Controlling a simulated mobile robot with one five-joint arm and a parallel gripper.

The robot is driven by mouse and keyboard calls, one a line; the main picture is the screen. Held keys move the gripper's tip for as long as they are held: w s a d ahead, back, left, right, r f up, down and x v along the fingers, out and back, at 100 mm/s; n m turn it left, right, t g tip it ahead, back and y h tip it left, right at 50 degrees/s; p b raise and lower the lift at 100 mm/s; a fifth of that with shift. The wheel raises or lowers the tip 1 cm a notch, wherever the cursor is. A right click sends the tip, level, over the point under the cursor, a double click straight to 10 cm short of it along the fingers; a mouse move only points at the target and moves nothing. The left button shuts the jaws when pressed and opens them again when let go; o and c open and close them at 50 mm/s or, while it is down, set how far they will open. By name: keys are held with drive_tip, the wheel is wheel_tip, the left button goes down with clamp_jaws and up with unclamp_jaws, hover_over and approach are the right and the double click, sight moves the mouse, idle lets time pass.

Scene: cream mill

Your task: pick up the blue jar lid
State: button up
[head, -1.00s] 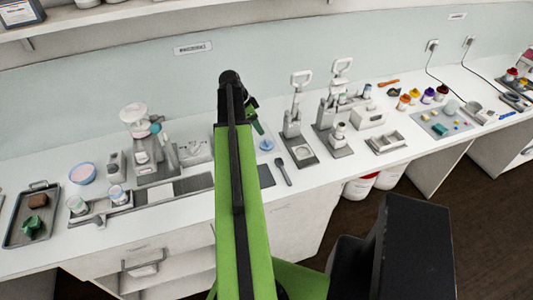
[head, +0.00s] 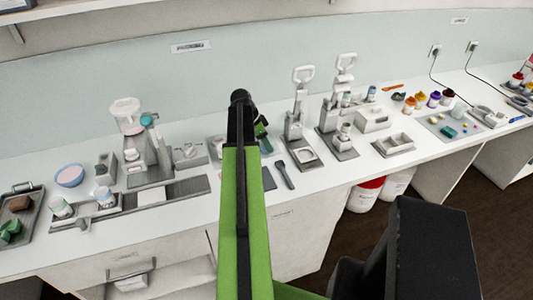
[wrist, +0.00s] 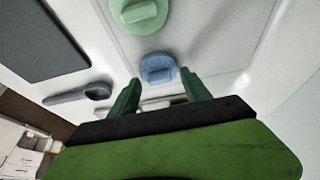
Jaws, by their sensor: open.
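The blue jar lid (wrist: 158,69), round with a raised grip on top, lies on a pale grey tray (wrist: 220,45) in the wrist view. My gripper (wrist: 161,79) is open, its two green fingers pointing toward the blue lid, one to each side of its near edge. I see nothing held between them. The exact height gap to the lid cannot be told. In the head view my gripper (head: 263,135) is over the counter and the blue lid is not clearly visible there.
A green lid (wrist: 140,14) lies just beyond the blue one. A dark mat (wrist: 38,40) and a dark spoon (wrist: 78,94) are to the left. Two grey presses (head: 297,120) stand right of my gripper in the head view. A white stand (head: 140,150) is to the left.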

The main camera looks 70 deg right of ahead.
drive_tip(key=shift+c, duration=0.5)
clamp_jaws()
drive_tip(key=shift+r, duration=0.1)
